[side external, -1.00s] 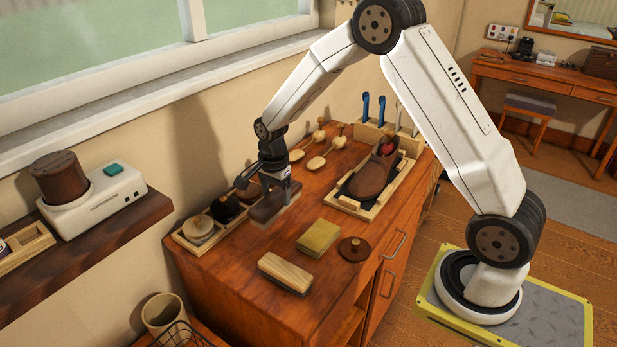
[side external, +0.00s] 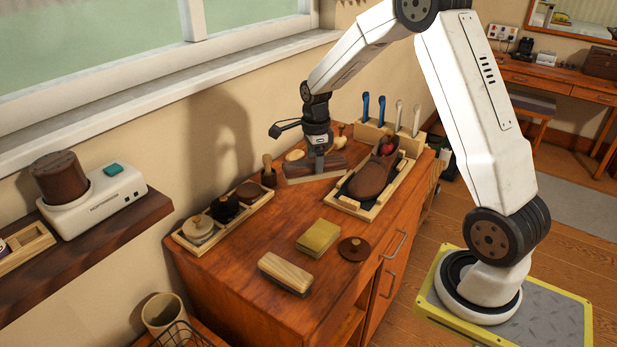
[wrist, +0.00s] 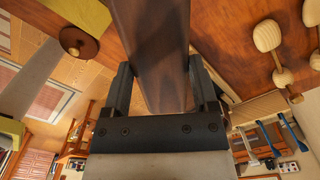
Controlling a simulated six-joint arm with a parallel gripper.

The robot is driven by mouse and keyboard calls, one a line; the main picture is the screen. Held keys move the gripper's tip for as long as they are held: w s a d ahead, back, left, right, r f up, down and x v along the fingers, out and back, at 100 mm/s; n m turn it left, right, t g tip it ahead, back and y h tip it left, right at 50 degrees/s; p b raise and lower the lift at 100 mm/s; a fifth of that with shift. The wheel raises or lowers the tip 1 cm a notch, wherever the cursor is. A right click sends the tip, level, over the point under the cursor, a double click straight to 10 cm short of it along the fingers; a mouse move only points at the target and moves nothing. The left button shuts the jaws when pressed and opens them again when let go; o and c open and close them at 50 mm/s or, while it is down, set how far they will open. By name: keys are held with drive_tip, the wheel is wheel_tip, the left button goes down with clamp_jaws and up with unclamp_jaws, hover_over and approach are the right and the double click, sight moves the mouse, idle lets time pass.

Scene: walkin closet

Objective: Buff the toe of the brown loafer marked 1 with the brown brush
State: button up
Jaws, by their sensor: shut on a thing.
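My gripper (side external: 319,157) is shut on the dark brown brush (side external: 302,168), which has a paler bristle side underneath. It holds the brush over the cabinet top, just left of the shoe tray. In the wrist view the brush (wrist: 150,45) runs between the two fingers (wrist: 160,90) and hides much of the scene. The brown loafer (side external: 368,180) lies in a light wooden tray (side external: 352,209) with its toe towards the front left. Something red shows at its heel end. I cannot make out a number on it. The brush appears apart from the loafer.
A rack (side external: 372,132) with blue and pale handles stands behind the tray. A yellow block (side external: 318,237), a pale wooden brush (side external: 285,272) and a round brown lid (side external: 353,250) lie in front. A tray of round pots (side external: 190,241) sits at left. The cabinet middle is clear.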

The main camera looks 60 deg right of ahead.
drive_tip(key=s+d+r+m, duration=0.6)
drive_tip(key=s+d+m, duration=0.2)
drive_tip(key=d, duration=0.3)
drive_tip(key=shift+s+m, duration=0.3)
drive_tip(key=shift+m, duration=0.6)
drive_tip(key=shift+f, duration=0.15)
drive_tip(key=shift+d+f, duration=0.2)
drive_tip(key=shift+f, duration=0.55)
drive_tip(key=shift+d+f, duration=0.25)
drive_tip(key=shift+f, duration=0.55)
drive_tip(key=shift+d+f, duration=0.2)
drive_tip(key=shift+f, duration=0.55)
drive_tip(key=shift+f, duration=0.15)
drive_tip(key=shift+w+d+f, duration=0.1)
drive_tip(key=shift+d+f, duration=0.2)
drive_tip(key=shift+f, duration=0.6)
drive_tip(key=shift+d+f, duration=0.3)
drive_tip(key=shift+f, duration=0.55)
drive_tip(key=shift+f, duration=0.35)
drive_tip(key=shift+s+d, duration=0.1)
drive_tip(key=shift+s, duration=0.1)
drive_tip(key=shift+s, duration=1)
